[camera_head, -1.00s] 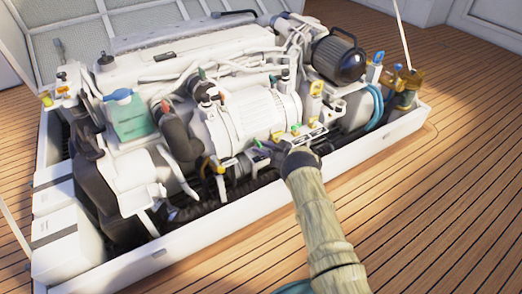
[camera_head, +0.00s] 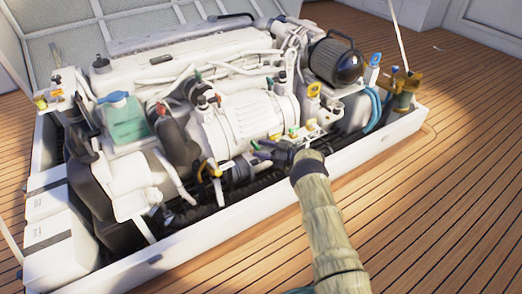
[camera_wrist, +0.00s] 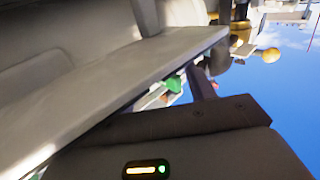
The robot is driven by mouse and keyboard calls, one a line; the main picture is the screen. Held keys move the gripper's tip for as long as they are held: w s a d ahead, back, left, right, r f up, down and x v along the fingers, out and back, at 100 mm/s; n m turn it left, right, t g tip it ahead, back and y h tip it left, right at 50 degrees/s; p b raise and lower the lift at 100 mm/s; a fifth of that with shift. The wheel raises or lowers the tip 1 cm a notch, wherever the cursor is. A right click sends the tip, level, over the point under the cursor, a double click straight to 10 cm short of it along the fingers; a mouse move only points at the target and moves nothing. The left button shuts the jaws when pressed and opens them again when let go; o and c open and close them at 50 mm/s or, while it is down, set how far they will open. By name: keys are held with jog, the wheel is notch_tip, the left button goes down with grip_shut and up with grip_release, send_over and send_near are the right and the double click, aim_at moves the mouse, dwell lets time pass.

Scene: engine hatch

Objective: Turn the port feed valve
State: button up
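I cannot tell from the frames which valve is the port feed valve. A row of small valves with green and yellow handles (camera_head: 293,132) sits on a white plate at the engine's front. A yellow-handled fitting (camera_head: 203,168) sits lower left of it. Contact cannot be told. In the wrist view, my gripper body fills the bottom; a green handle (camera_wrist: 174,83) shows just beyond it, partly hidden by a large grey surface.
The white engine (camera_head: 245,115) fills the hatch. The hatch's white front rim (camera_head: 215,232) runs below my arm. A teal-filled tank (camera_head: 124,120) stands at left, a dark cylinder (camera_head: 336,62) at upper right. The wooden deck (camera_head: 430,200) at right is clear.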

jog(key=shift+s+a, duration=0.15)
jog(key=shift+a, duration=0.15)
jog(key=p+v, duration=0.6)
jog(key=v, duration=1.1)
jog(key=shift+d+p, duration=0.25)
jog(key=shift+p, duration=0.1)
